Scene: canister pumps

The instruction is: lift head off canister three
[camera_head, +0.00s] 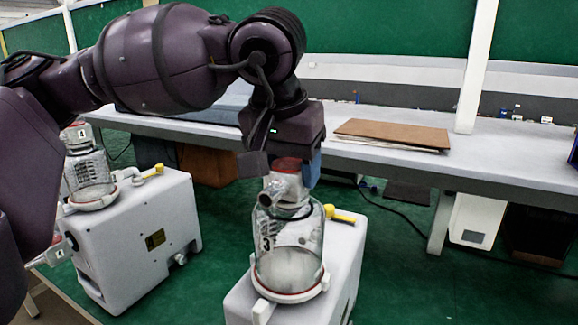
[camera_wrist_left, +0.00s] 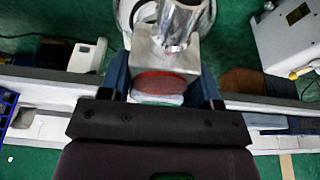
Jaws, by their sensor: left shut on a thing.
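Canister three (camera_head: 298,240) is a clear glass jar marked 3, upright on the front white pump (camera_head: 345,265). Its head (camera_head: 284,188), grey metal with a side spout and a red top, is at the jar's mouth. I cannot tell whether it is seated or slightly raised. My left gripper (camera_head: 285,165) comes down from above and is shut on the head. In the left wrist view, the fingers of my left gripper (camera_wrist_left: 164,75) are on both sides of the head (camera_wrist_left: 170,55), whose red disc faces the palm. My right gripper is not in view.
A second white pump (camera_head: 135,245) with canister four (camera_head: 88,178) stands at the left. A long grey bench (camera_head: 400,165) runs behind, with a brown board (camera_head: 392,134) on it. A yellow-handled valve (camera_head: 340,213) sits beside canister three.

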